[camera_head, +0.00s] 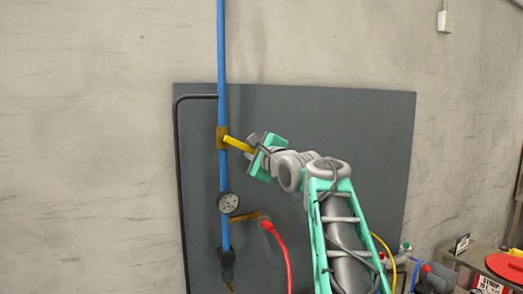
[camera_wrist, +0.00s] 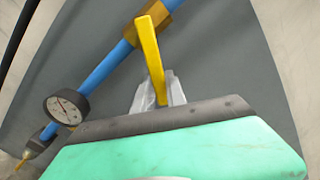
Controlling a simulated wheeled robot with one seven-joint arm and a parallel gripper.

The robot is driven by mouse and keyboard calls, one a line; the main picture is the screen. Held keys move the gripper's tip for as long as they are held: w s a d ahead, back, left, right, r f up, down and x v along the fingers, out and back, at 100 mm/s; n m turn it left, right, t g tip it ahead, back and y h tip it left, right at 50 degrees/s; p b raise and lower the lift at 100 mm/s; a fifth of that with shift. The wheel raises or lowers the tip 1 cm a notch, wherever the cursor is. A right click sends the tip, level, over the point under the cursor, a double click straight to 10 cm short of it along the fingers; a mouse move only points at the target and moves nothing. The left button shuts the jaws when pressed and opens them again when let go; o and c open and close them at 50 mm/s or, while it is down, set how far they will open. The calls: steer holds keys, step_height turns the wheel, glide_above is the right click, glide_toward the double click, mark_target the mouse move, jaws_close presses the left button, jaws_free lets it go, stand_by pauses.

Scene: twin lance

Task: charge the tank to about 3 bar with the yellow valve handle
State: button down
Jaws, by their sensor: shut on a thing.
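The yellow valve handle (camera_head: 238,144) sticks out to the right and slightly down from a brass valve body (camera_head: 222,138) on the vertical blue pipe. My gripper (camera_head: 256,150) is at the free end of the handle. In the wrist view my gripper (camera_wrist: 159,98) has its grey fingers on either side of the yellow handle (camera_wrist: 151,55), shut on it near its end. A round pressure gauge (camera_head: 228,202) sits lower on the pipe. It also shows in the wrist view (camera_wrist: 67,107), but its reading is too small to tell. No tank is clearly in view.
A dark grey panel (camera_head: 340,130) backs the pipe. A brass side fitting (camera_head: 245,216) and a red hose (camera_head: 283,250) lie below my gripper. A thin black pipe (camera_head: 178,180) runs down the left.

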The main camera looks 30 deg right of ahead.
steer(key=c, duration=1.4)
jaws_free()
steer(key=shift+o, duration=0.2)
steer(key=shift+s+f, duration=0.1)
steer(key=shift+s, duration=0.2)
steer(key=s+b, duration=0.2)
steer(key=s, duration=0.5)
steer(key=shift+a+b, duration=0.15)
steer(key=shift+b, duration=0.25)
steer(key=shift+s, duration=0.1)
